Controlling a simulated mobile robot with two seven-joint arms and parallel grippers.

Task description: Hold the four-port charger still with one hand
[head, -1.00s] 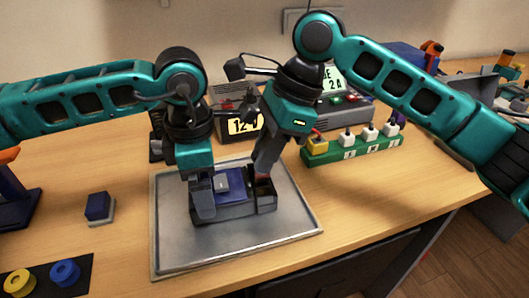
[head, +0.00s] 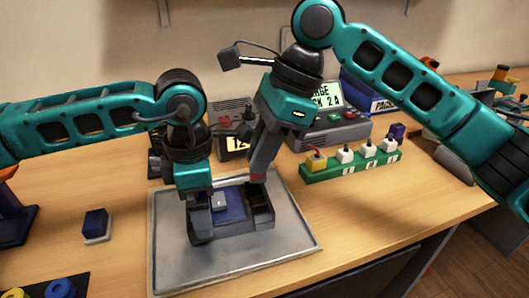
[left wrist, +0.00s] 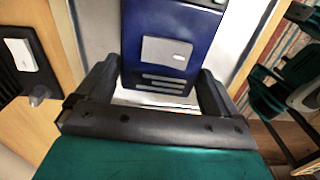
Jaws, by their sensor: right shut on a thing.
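A dark, box-like unit (head: 232,223), which I take for the charger, lies on the grey tray (head: 175,272). It has a blue body (head: 229,203) with a grey label at the left and dark wells at the right. My left gripper (head: 205,222) is over its left end. In the left wrist view the fingers stand on either side of the blue body (left wrist: 165,20), close to its edges and seemingly open. My right gripper (head: 257,180) is shut on a small piece, mostly hidden with a little red showing, just above the right wells.
A green strip (head: 318,174) with several plugs stands at the right. Behind are a grey unit with a green display (head: 325,96) and another display unit, partly hidden by my arms. A small dark blue block (head: 95,222) sits left of the tray. A dark mat holds ring-shaped parts at front left.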

